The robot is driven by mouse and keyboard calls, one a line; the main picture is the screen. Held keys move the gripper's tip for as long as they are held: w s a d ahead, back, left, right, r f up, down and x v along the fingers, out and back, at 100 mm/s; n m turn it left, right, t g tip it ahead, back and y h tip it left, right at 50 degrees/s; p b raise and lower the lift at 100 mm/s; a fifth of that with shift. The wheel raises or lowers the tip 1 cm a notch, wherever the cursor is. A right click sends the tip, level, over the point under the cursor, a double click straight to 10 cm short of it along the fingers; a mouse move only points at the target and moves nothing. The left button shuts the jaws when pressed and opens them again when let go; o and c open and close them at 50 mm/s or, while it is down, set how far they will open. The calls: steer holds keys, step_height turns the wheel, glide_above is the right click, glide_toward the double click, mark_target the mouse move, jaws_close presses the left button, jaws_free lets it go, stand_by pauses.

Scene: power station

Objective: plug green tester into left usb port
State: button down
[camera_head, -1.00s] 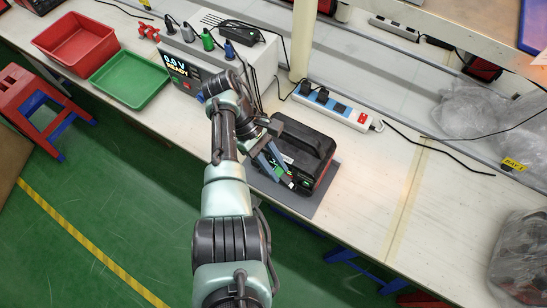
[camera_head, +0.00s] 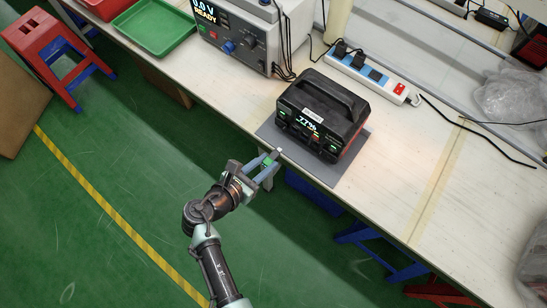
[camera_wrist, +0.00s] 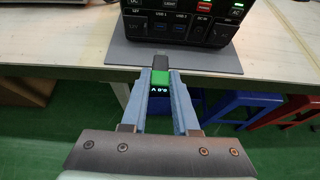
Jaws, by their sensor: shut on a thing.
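My gripper (camera_head: 262,171) is shut on the green tester (camera_wrist: 160,77), a small green block with a dark display and a dark plug end pointing away from me. It also shows between the fingers in the head view (camera_head: 267,162). The black power station (camera_head: 321,112), with a carry handle and a lit "77%" display, stands on a grey mat. In the wrist view its front panel (camera_wrist: 182,22) shows two ports labelled USB 1 and USB 2. The tester's plug is apart from the panel, in front of and below the left USB port.
The grey mat (camera_head: 325,169) reaches the table's front edge. A grey bench supply (camera_head: 250,34) stands left of the station and a power strip (camera_head: 365,75) behind it. Blue and red stools (camera_head: 365,244) are under the table. The floor in front is clear.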

steer(key=shift+w+f, duration=0.1)
steer(key=shift+w, duration=0.05)
steer(key=shift+w+d+b, duration=0.45)
steer(key=shift+w+d, duration=0.35)
steer(key=shift+w, duration=0.25)
steer(key=shift+w+d+b, duration=0.4)
steer(key=shift+w+d, duration=0.35)
steer(key=shift+w, duration=0.3)
steer(key=shift+p, duration=0.55)
steer(key=shift+w+d, duration=0.25)
steer(key=shift+w, duration=0.05)
steer(key=shift+w+d, duration=0.2)
steer(key=shift+w, duration=0.05)
steer(key=shift+w, duration=0.15)
stand_by(0.4)
steer(key=c, duration=0.6)
jaws_free()
